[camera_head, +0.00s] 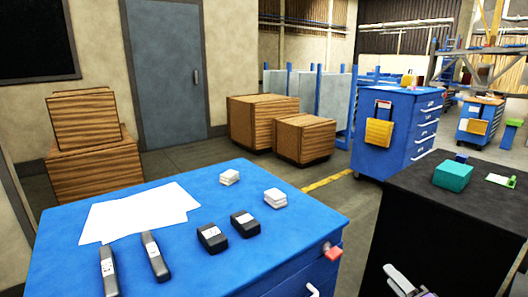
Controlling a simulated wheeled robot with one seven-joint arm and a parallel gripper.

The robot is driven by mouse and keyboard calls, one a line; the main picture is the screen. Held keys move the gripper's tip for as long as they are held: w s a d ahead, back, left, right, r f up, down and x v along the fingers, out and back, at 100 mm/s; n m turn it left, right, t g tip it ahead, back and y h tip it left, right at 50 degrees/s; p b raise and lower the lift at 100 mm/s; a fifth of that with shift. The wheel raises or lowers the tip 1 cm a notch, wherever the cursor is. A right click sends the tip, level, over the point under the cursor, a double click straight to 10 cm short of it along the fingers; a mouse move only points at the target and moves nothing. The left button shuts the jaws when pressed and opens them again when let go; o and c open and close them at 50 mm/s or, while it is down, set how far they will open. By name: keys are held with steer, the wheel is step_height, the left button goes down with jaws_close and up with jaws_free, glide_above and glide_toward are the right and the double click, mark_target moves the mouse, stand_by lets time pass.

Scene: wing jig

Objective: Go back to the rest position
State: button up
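A grey and purple part (405,282), which looks like the end of my gripper, shows at the bottom edge in front of the black table (420,225). It is cut off by the frame, so I cannot tell whether it is open or shut. Nothing is visibly held in it. A pale piece at the lower right edge may be part of my arm.
A blue-topped cart (185,262) stands front left, holding white papers (140,212), two dark handheld tools, two black boxes and two small white stacks. A teal box (453,176) sits on the black table. Wooden crates (262,122) and a blue tool cabinet (395,130) stand behind.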

steer(key=s+a+n+h+p, duration=0.2)
steer(key=s+n+h+p, duration=0.3)
steer(key=s, duration=1.4)
steer(key=s+a+r+n+p, duration=0.1)
steer(key=s+a+r+n, duration=0.1)
steer(key=s, duration=0.7)
steer(key=s+a+r+n+g+y+p, duration=0.1)
steer(key=s+a+r+n+p, duration=0.1)
steer(key=s+a+r, duration=0.3)
steer(key=s+a+r+n+y+p, duration=0.1)
steer(key=s+a+r, duration=0.3)
steer(key=s, duration=1)
steer(key=shift+a+n+g, duration=0.3)
steer(key=shift+n+g, duration=0.1)
steer(key=shift+n, duration=0.4)
